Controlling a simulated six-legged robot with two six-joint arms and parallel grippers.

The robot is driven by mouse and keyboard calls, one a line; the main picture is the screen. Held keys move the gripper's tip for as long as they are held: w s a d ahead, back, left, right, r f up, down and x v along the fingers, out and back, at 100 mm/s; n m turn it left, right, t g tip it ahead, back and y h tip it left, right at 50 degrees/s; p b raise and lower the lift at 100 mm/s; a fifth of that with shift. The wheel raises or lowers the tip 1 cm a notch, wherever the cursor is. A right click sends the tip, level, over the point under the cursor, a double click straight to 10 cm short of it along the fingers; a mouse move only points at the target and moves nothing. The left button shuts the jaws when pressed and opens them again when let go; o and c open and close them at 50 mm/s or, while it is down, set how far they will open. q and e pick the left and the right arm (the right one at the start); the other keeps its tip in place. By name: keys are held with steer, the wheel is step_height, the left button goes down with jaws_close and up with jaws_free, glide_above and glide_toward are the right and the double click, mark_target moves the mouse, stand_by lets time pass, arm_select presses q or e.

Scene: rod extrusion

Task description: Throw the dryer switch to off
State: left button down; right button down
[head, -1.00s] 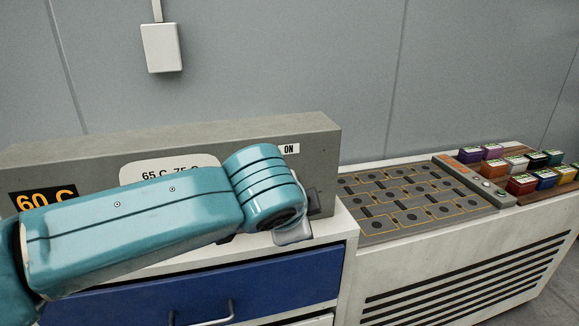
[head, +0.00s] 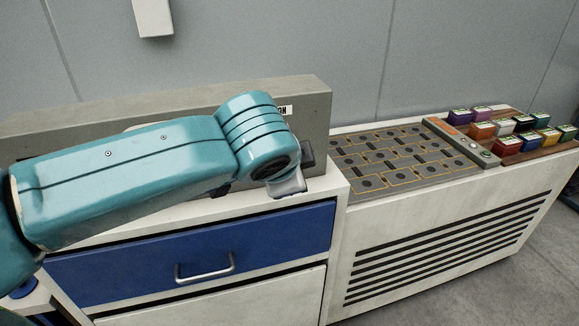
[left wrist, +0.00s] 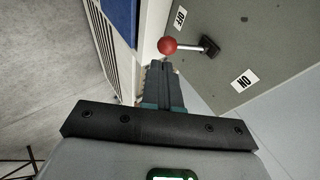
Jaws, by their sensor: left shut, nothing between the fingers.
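In the left wrist view, the dryer switch has a red ball knob (left wrist: 168,46) on a short metal stem. The stem comes from a black pivot (left wrist: 209,46) on the grey panel (left wrist: 262,35). An OFF label (left wrist: 180,17) and an ON label (left wrist: 242,80) lie on either side of the lever; I cannot tell its exact setting. My left gripper (left wrist: 158,68) is shut and empty, its tips close to the knob; contact is unclear. In the head view, my left arm hides the lever and most of the panel front (head: 320,105); the ON label (head: 284,110) is partly covered. My right gripper is not in view.
Below the panel is a white cabinet with a blue drawer (head: 150,268) and metal handle (head: 205,268). To the right are a patterned grey board (head: 400,165), a small control strip (head: 462,143) and several coloured blocks (head: 507,145). A white box (head: 152,15) hangs on the wall.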

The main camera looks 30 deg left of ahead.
arm_select(q)
steer(key=s+d+f+v, duration=0.1)
steer(key=v, duration=0.9)
steer(key=shift+p, duration=0.35)
steer(key=shift+d, duration=0.1)
steer(key=shift+d, duration=0.1)
steer(key=w+d+f+g+h+p, duration=0.15)
steer(key=d+f, duration=0.25)
steer(key=f, duration=0.6)
steer(key=w+d+f+n+g+h, duration=0.1)
steer(key=w+d+f+g+h, duration=0.15)
steer(key=f, duration=0.75)
steer(key=w+d+f+g+h+p, duration=0.15)
steer(key=d+f, duration=0.25)
steer(key=f, duration=0.6)
steer(key=s+f+n+g, duration=0.1)
steer(key=s+f+n, duration=0.4)
steer(key=f, duration=0.5)
steer(key=s+f+n+g+h+p, duration=0.1)
steer(key=s+f+n, duration=0.4)
steer(key=s+f, duration=0.5)
steer(key=shift+a+f+g, duration=0.35)
steer(key=shift+a+f, duration=0.15)
steer(key=shift+f, duration=0.3)
